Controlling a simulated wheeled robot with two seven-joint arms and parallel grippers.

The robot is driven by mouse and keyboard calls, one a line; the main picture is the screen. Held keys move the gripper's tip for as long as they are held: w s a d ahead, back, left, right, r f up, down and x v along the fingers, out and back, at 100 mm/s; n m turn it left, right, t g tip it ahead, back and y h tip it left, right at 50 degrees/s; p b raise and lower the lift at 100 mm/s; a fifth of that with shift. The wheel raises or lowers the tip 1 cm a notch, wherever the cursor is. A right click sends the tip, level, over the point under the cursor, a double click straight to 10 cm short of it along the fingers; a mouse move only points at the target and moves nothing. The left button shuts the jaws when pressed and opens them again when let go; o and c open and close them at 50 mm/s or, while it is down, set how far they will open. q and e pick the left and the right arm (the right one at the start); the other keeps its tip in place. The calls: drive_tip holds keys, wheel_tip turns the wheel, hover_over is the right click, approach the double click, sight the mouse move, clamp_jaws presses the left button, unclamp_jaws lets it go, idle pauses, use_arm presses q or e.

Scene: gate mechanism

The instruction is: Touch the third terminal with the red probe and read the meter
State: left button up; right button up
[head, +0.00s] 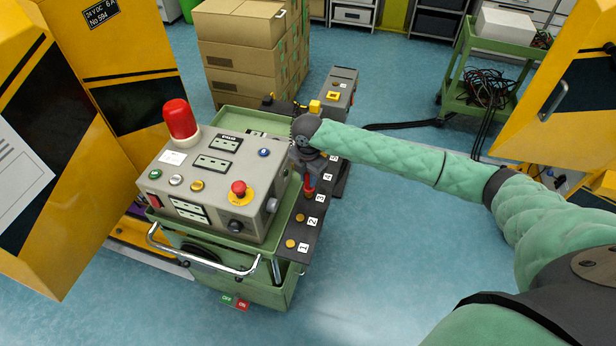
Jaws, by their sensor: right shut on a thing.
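The terminal strip (294,257) is a dark plate along the right side of the grey control box, with brass studs and white number labels. Terminals one (290,243) and two (300,217) show clearly. My right gripper (309,176) is over the strip, shut on the red probe (309,187), which points down beside label 3 (320,197). The third terminal is hidden behind the probe, and I cannot tell whether the tip touches it. I cannot make out a meter reading; small display windows (212,163) are on the box. My left gripper is out of view.
The control box (262,222) sits on a green cart, with a red lamp (180,119) and a red mushroom button (238,188). Yellow cabinets stand left and right. Cardboard boxes (240,62) are stacked behind. Blue floor (400,220) is open right of the cart.

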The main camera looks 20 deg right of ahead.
drive_tip(key=shift+r+p, duration=1.55)
drive_tip(key=shift+r, duration=0.5)
drive_tip(key=shift+f, duration=0.1)
